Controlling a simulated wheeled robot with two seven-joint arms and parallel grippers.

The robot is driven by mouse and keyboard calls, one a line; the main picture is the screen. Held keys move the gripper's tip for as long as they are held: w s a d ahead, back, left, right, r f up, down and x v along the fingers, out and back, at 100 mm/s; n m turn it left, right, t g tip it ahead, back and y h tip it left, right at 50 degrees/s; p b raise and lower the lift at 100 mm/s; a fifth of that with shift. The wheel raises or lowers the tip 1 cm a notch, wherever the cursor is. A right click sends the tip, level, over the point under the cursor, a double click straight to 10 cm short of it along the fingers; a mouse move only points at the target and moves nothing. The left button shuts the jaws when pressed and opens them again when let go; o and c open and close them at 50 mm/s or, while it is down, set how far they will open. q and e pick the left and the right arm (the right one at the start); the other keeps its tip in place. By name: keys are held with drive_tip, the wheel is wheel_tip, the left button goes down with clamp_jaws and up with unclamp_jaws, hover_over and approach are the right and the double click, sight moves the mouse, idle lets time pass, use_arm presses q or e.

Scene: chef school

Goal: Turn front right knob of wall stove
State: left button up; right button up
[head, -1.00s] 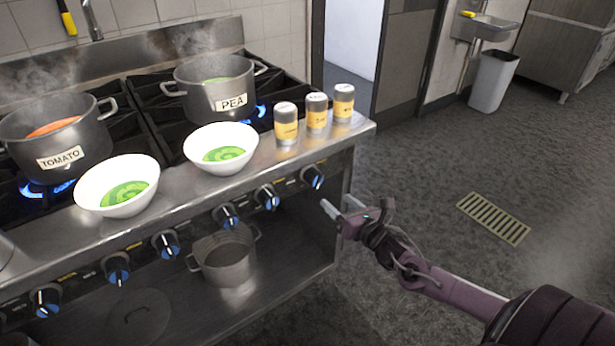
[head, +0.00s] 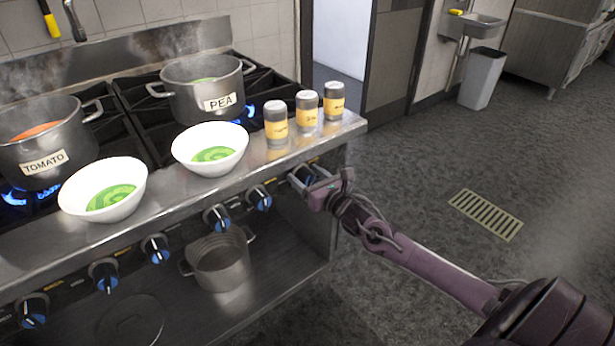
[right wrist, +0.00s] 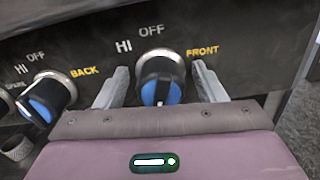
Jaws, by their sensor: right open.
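The stove (head: 170,230) has a row of black and blue knobs along its front panel. The rightmost knob (head: 304,174) is partly hidden by my right gripper (head: 302,180) in the head view. In the right wrist view this knob (right wrist: 160,82), labelled FRONT, sits between the two fingers of the open right gripper (right wrist: 158,88), with a visible gap on each side. The neighbouring knob labelled BACK (right wrist: 48,98) is left of the fingers; it also shows in the head view (head: 260,198). My left gripper is not in view.
On the stove stand a PEA pot (head: 205,98), a TOMATO pot (head: 45,150), two white bowls of green soup (head: 210,162) (head: 105,205) and three shakers (head: 307,112). A metal pot (head: 220,268) is on the shelf below.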

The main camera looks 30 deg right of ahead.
drive_tip(key=c, duration=1)
drive_tip(key=shift+o, duration=0.2)
